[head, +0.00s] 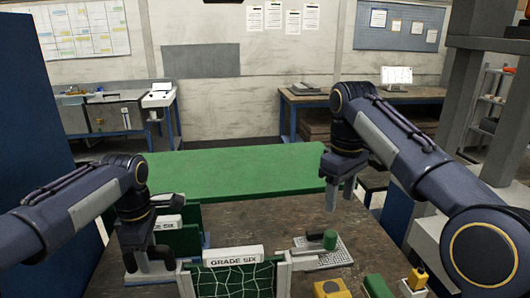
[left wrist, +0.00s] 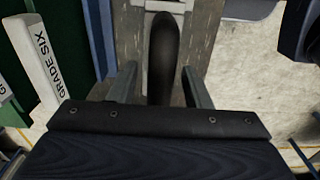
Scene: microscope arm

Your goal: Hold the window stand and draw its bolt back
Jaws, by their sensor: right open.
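My left gripper (head: 150,262) points down at the left of the worktable. In the left wrist view its two fingers (left wrist: 161,88) stand apart on either side of a black, rounded upright arm (left wrist: 162,45), with a gap at each side. The arm rises from a pale grey base (left wrist: 165,5). My right gripper (head: 340,192) is open and empty, pointing down above the table. I cannot tell for certain which thing is the window stand, and I cannot make out a bolt.
A yellow block (head: 330,289), a green block (head: 378,287) and a yellow item (head: 418,277) lie front right. The wooden table (head: 265,220) is clear behind the netted box.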

